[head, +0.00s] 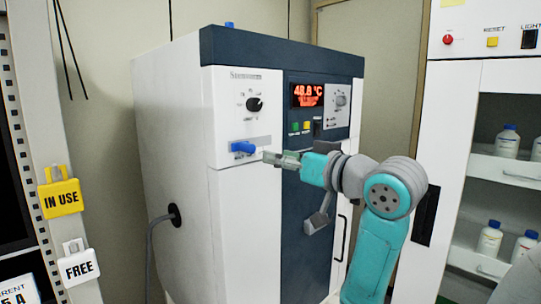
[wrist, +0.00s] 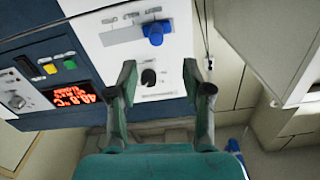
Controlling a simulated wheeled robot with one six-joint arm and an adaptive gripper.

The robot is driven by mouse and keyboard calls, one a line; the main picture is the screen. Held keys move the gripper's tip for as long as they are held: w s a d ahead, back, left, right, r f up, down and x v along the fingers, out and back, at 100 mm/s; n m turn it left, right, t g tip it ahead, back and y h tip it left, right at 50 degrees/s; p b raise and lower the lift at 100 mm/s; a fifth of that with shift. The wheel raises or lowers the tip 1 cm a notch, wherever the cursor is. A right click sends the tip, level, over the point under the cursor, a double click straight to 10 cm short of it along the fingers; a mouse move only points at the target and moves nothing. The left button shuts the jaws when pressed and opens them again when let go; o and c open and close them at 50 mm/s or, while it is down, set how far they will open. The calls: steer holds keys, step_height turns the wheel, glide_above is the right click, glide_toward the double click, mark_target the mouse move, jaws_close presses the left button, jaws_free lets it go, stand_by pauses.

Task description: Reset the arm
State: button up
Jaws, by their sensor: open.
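My gripper (head: 277,158) is open and empty in front of the freeze dryer (head: 230,215), and my teal arm reaches in from the right. In the head view its fingertips are just right of the blue handle (head: 243,147) on the white panel; I cannot tell the exact gap. In the wrist view the gripper (wrist: 160,75) has its two fingers apart, with a black knob (wrist: 148,77) seen between them. The blue handle (wrist: 155,32) shows beyond the fingertips, with nothing gripping it. The red display (head: 307,95) reads about 48 °C.
A cabinet (head: 450,120) with shelves of bottles stands on the right, close to my arm. A rack post (head: 30,150) at left carries a yellow IN USE tag (head: 60,199) and a white FREE tag (head: 77,267). A cable (head: 150,255) leaves the dryer's side.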

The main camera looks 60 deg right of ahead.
steer(key=shift+s, duration=0.25)
steer(key=shift+f, duration=0.1)
stand_by(0.4)
